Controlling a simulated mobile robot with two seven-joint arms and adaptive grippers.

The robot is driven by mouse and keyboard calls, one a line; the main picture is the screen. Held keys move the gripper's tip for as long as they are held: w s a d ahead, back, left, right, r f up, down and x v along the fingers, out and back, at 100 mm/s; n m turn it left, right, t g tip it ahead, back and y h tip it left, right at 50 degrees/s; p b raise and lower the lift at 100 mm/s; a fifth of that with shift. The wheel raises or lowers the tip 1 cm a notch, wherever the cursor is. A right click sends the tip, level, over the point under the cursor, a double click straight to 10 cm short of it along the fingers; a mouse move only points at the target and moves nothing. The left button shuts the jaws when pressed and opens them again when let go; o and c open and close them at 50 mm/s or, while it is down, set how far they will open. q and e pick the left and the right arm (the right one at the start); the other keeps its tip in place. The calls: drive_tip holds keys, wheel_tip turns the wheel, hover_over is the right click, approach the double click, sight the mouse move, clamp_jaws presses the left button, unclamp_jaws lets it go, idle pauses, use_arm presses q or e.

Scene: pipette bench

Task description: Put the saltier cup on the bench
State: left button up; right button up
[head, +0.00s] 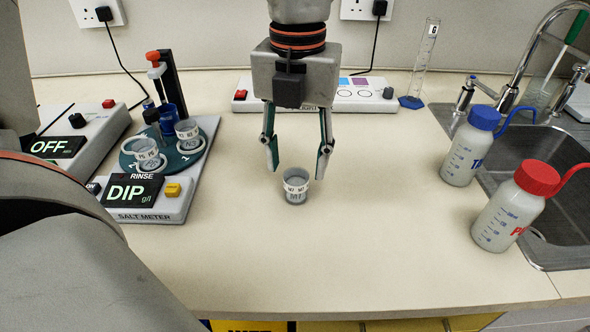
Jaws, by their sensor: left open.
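A small grey cup (296,190) with a white printed label band stands upright on the bench (380,240) near the middle. My left gripper (297,176) points down over it, open, with one finger on each side and a gap to the cup. Two more labelled cups, an upper right one (187,131) and a lower left one (148,158), sit on the round green turntable (185,160) of the salt meter (160,208). The meter display reads "DIP g/l". The lower left cup is close to an empty-looking ring marked RINSE. My right gripper is not in view.
A second device showing OFF (58,147) stands at the left. A white panel (350,97) and a measuring cylinder (421,62) are at the back. A blue-capped bottle (468,150) and a red-capped bottle (513,210) stand by the sink (530,150). The front middle bench is clear.

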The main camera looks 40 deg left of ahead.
use_arm(q)
wheel_tip(320, 180, up, 8)
drive_tip(key=shift+r+p, duration=0.25)
drive_tip(key=shift+p, duration=0.1)
idle(0.4)
